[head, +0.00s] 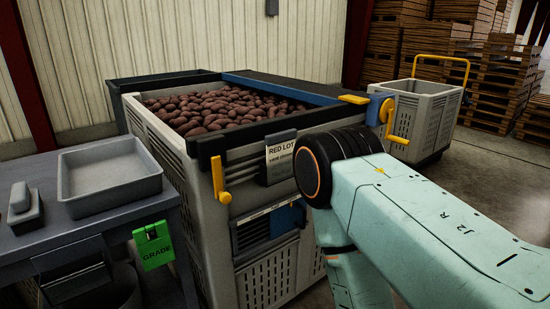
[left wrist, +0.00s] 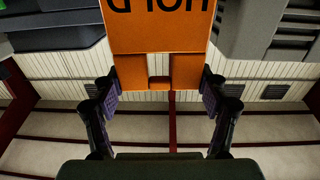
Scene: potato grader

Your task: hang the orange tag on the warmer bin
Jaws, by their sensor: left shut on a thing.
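My left gripper (left wrist: 160,78) is shut on the orange tag (left wrist: 158,32) in the left wrist view. The tag has a notched lower edge between the fingertips and dark letters, cut off at the top. The head view shows neither this gripper nor the tag. A big grey bin (head: 190,190) full of red potatoes (head: 215,110) stands in the middle of the head view, with a "RED LOT" sign (head: 281,160) on its front. Another grey bin (head: 432,115) stands behind it to the right. I cannot tell which is warmer. My right gripper is out of view.
A dark bench (head: 60,240) at the left holds a grey tray (head: 110,175); a green "GRADE" tag (head: 154,248) hangs at its front edge. Yellow handles (head: 220,180) stick out from the potato bin. My right arm covers the lower right. Wooden pallets (head: 490,85) stand behind.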

